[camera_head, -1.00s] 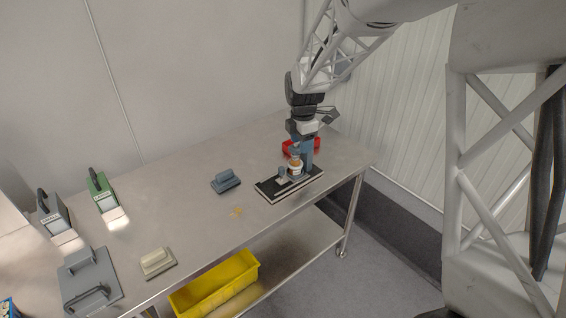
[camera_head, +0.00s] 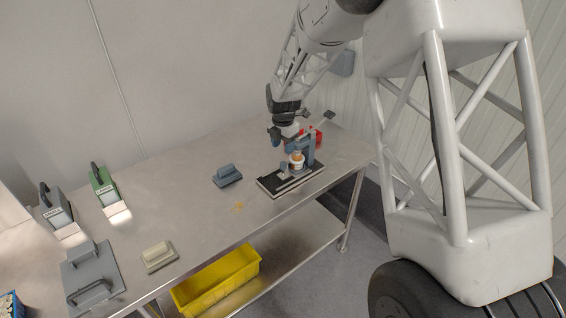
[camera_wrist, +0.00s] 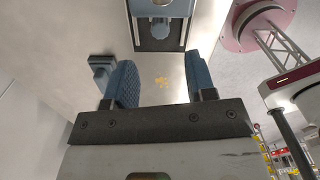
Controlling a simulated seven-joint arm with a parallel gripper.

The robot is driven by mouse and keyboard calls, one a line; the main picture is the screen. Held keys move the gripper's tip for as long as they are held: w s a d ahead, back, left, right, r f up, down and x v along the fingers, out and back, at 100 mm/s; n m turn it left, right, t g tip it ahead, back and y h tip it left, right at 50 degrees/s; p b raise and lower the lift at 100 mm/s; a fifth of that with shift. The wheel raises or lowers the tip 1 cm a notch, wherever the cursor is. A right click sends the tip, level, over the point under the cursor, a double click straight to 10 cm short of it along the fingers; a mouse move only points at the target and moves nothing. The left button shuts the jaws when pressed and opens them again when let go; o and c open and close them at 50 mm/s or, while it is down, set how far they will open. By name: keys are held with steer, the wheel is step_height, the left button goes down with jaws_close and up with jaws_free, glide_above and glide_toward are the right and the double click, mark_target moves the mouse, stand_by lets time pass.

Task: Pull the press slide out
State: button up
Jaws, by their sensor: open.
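The press (camera_head: 313,150) stands near the table's right end, with a blue-grey upright, a lever and a black base. Its slide (camera_head: 283,177) appears to be the low part on the base, with light rails and a small grey block; a white-and-orange cup (camera_head: 297,161) sits by the upright. In the wrist view the black base (camera_wrist: 160,44) and a blue-grey block on it (camera_wrist: 160,27) show at the top, beyond the fingertips. My gripper (camera_head: 284,138) is open and empty behind and above the press; its two blue fingers (camera_wrist: 160,78) stand wide apart.
A blue-grey handled block (camera_head: 227,176) sits left of the press, by a yellow spot (camera_head: 238,207). Handled blocks and a plate (camera_head: 92,282) stand left. A yellow bin (camera_head: 217,282) is on the lower shelf.

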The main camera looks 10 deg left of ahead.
mark_target(283, 163)
steer(key=shift+f, duration=0.15)
steer(key=shift+f, duration=3.75)
steer(key=shift+c, duration=0.2)
jaws_close()
